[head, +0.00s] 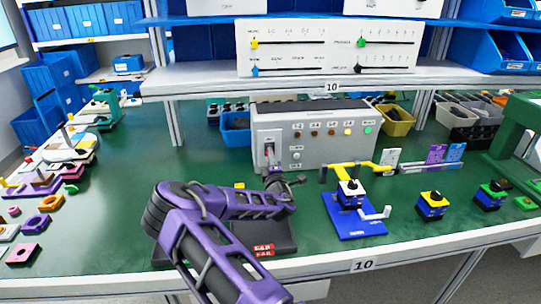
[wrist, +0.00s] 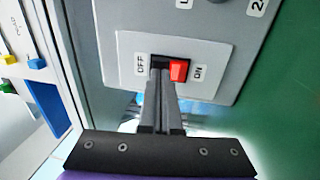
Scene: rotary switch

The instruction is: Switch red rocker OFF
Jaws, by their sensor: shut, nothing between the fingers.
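The red rocker (wrist: 179,70) sits on a light plate (wrist: 135,50) between the labels OFF and ON. In the wrist view its red part shows on the side next to ON, with a dark part towards OFF. My gripper (wrist: 164,68) is shut, its two fingers together and empty. The fingertips are right at the rocker and cover part of its OFF side; I cannot tell if they touch. In the head view the grey control box (head: 325,155) stands on the green bench, and my gripper is in front of its lower left. The rocker is not clear there.
Blue and yellow switch blocks (head: 432,205) stand on the bench at right. A blue base with a yellow arm (head: 357,222) is right of my arm. A shelf (head: 300,82) hangs over the control box.

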